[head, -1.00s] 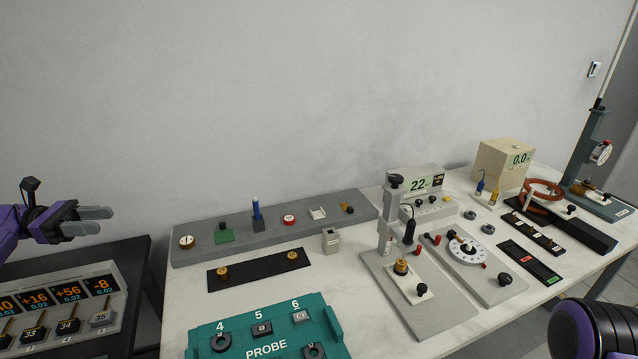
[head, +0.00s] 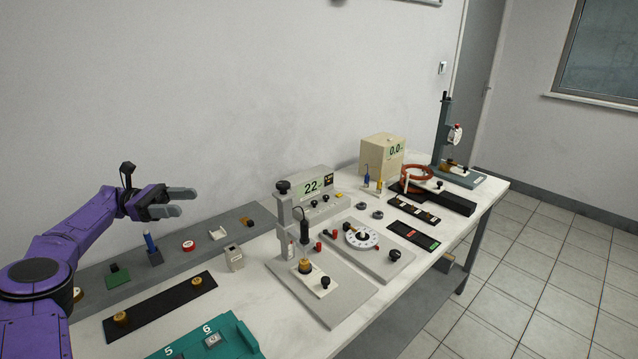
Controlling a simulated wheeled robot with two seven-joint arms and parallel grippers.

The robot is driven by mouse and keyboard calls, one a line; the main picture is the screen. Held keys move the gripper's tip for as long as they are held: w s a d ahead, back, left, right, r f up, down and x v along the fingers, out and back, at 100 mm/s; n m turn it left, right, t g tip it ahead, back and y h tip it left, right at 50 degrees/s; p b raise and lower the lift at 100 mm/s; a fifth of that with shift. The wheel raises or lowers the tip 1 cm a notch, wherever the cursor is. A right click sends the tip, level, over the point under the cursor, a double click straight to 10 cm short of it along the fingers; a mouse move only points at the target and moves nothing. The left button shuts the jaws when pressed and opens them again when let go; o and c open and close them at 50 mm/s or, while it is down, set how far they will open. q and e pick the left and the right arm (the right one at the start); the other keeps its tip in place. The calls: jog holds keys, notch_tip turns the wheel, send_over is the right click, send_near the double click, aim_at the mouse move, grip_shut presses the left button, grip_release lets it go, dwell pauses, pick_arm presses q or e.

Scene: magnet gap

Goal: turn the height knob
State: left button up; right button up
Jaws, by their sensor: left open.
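The probe stand (head: 345,304) is a grey plate with an upright column in the middle of the bench. A black knob (head: 283,187) sits on top of the column; I take it to be the height knob. A dark probe hangs on the column above a brass piece (head: 305,265) on a white carriage, which has a smaller black knob (head: 325,282). My left gripper (head: 188,201) is open and empty. It is in the air to the left of the stand, above the grey rack, clearly apart from the knob. My right gripper is out of view.
The meter box (head: 312,187) stands close behind the column. A dial plate (head: 362,236) lies to its right. A small grey block (head: 234,259), a black strip (head: 160,308) and a teal probe box (head: 205,345) lie to the left. Space above the bench is clear.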

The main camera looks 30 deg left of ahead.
pick_arm(q)
jog(key=w+d+r+n+t+y+p, duration=0.2)
jog(key=w+d+r+n+t+p, duration=0.25)
jog(key=w+r+t, duration=0.4)
jog(key=n+t+y+p, duration=0.2)
jog(key=n+y+p, duration=0.3)
jog(key=y, duration=0.5)
send_near(277, 186)
jog(key=w+n+b, duration=0.1)
jog(key=b+x, duration=0.1)
jog(key=x, duration=0.2)
jog(key=b+x, duration=0.1)
jog(key=x, duration=0.3)
jog(key=b+x, duration=0.2)
jog(key=x, duration=0.1)
jog(key=shift+w+d, duration=0.1)
jog(key=shift+d, duration=0.25)
jog(key=shift+w, duration=0.3)
